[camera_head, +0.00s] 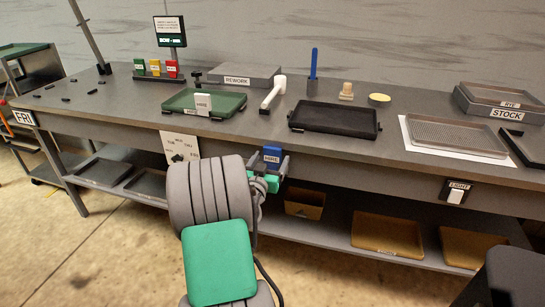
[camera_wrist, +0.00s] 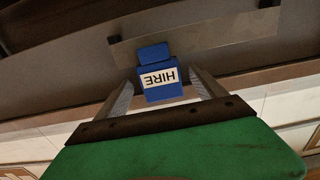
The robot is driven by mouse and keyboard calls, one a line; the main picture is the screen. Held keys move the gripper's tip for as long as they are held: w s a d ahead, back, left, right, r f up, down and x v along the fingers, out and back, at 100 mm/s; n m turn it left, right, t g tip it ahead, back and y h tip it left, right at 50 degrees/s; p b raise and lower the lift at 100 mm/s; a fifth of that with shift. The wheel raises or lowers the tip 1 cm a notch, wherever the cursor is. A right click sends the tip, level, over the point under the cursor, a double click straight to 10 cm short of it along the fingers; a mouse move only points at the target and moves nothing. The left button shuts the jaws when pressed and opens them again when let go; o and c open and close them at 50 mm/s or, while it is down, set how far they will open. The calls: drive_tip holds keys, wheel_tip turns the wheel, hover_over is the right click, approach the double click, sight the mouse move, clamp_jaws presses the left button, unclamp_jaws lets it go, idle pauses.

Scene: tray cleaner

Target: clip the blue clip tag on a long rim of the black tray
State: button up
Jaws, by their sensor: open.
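The blue clip tag (camera_head: 272,152), with a white label reading HIRE, is at the front edge of the bench in the head view. In the wrist view the blue clip tag (camera_wrist: 154,54) appears upside down, in front of a thin grey strip. My gripper (camera_head: 270,165) is open, with its fingers on either side of the tag; I cannot tell whether they touch it. My gripper also shows in the wrist view (camera_wrist: 163,87). The black tray (camera_head: 335,130) lies on the bench top, behind and right of my gripper, with its long front rim facing me.
A green tray (camera_head: 225,112) with a white tag is left of the black tray, and a white-headed tool (camera_head: 274,92) lies between them. A grey tray (camera_head: 455,137) on a white sheet is to the right. A blue upright piece (camera_head: 314,64) stands behind the black tray.

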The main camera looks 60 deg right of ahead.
drive_tip(key=shift+c, duration=0.2)
drive_tip(key=c, duration=1.4)
